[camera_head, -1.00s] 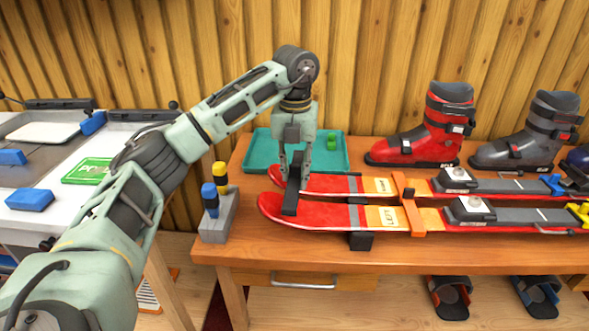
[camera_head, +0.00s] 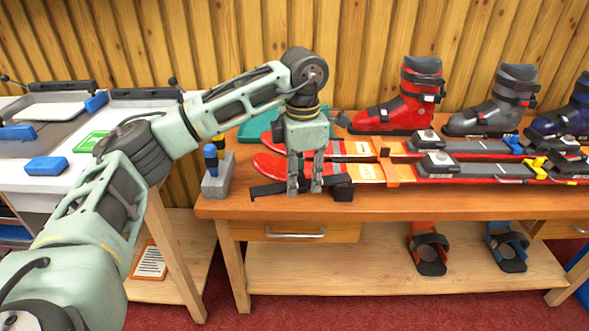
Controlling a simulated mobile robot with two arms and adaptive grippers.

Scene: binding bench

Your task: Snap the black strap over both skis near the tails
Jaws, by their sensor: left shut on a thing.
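Two red skis lie side by side on the wooden bench: the near ski (camera_head: 268,164) and the far ski (camera_head: 268,139). Their rounded ends point left; their right ends run out of the picture. My left gripper (camera_head: 305,191) points down at the near ski's front edge, toward its rounded end. It is shut on the black strap (camera_head: 268,190), which runs left to right along the near side of the skis, not across them. The fingers hide the strap's middle, and its right part merges with a dark support. My right gripper is not in view.
An orange strap (camera_head: 389,170) crosses both skis. A teal tray (camera_head: 262,122) lies behind my arm. Red (camera_head: 398,108) and grey (camera_head: 495,105) boots stand behind the skis. The bench's front strip is clear.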

